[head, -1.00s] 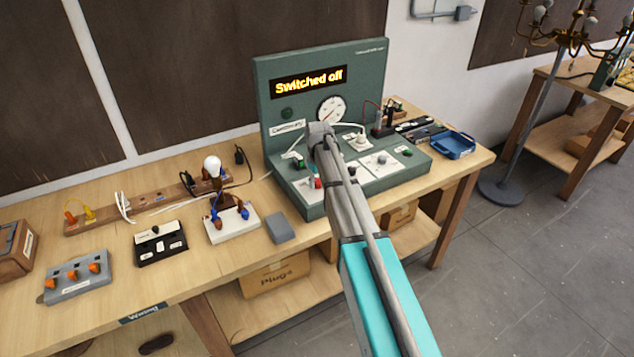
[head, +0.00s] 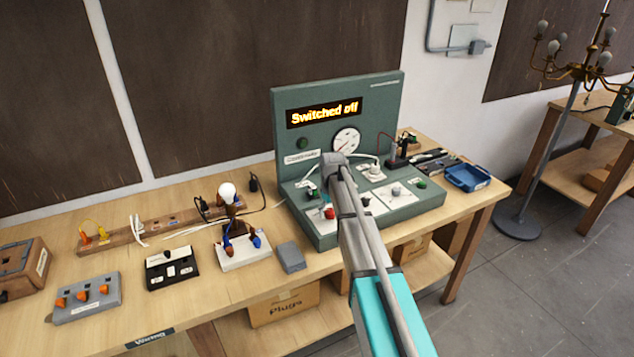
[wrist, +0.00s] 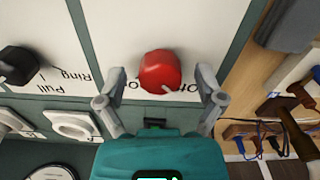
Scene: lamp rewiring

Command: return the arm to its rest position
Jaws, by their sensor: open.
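My arm reaches from the bottom of the head view to the green test console (head: 290,100), whose display reads "Switched off". The arm hides part of the console's front, and my gripper's fingers cannot be made out there. In the wrist view my gripper (wrist: 160,92) is open, with one finger on each side of a red knob (wrist: 160,68). Nothing is held. The knob also shows in the head view (head: 329,212), just left of my arm. Whether the fingers touch it cannot be told.
The wooden bench (head: 215,300) holds a lamp (head: 227,190) on a white base, a black switch box (head: 172,268), a grey box with orange switches (head: 88,298) and a blue tray (head: 467,178). A chandelier stand (head: 545,165) stands on the floor at right.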

